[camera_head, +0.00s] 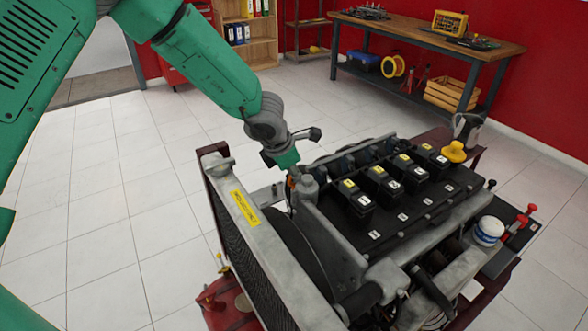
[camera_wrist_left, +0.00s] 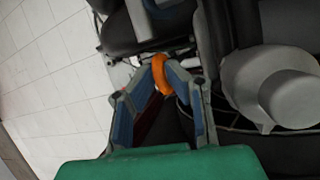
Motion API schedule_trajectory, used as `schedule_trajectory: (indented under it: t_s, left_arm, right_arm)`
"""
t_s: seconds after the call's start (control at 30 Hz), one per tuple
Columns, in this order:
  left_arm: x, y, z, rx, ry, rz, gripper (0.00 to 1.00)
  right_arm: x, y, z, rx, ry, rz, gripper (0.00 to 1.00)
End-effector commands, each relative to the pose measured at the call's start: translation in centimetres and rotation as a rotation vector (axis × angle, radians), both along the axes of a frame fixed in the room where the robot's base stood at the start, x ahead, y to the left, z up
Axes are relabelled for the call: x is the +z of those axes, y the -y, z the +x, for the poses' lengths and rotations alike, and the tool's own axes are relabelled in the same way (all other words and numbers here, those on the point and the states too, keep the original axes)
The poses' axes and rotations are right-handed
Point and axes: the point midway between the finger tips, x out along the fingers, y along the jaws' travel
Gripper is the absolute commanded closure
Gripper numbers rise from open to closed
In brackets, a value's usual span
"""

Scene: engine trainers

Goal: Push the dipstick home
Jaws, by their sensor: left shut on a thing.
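The dipstick shows as an orange ring handle (camera_wrist_left: 160,73) in the left wrist view, beside the engine block. My left gripper (camera_wrist_left: 157,72) is shut on this ring, its two fingertips meeting at it. My right gripper is not in view.
A grey cylindrical housing (camera_head: 308,186) stands close to the right of my left gripper; it is large in the left wrist view (camera_wrist_left: 285,95). The radiator (camera_head: 245,225) with a yellow label is in front. A workbench (camera_head: 430,35) stands at the back; floor at left is clear.

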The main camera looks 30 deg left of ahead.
Motion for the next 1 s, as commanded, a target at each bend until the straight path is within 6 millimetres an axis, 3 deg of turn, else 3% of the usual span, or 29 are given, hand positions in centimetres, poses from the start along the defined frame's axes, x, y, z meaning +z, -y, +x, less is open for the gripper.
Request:
schedule_trajectory:
  t_s: [0.3,0.33,0.37,0.77,1.0]
  left_arm:
    - [-0.1,0.1,0.3,-0.005,0.005,-0.006,1.00]
    - [-0.1,0.1,0.3,-0.005,0.004,-0.005,0.79]
    - [-0.1,0.1,0.3,-0.005,0.004,-0.005,0.69]
    - [0.5,0.1,-0.2,-0.001,0.003,-0.005,0.69]
    - [4.4,-0.6,-1.7,0.002,0.004,-0.010,0.69]
  right_arm:
    - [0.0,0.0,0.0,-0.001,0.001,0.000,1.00]
    - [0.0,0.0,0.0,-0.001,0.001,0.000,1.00]
    - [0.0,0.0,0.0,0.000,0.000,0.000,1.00]
    - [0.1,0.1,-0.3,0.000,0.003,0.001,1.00]
    - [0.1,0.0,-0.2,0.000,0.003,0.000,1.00]
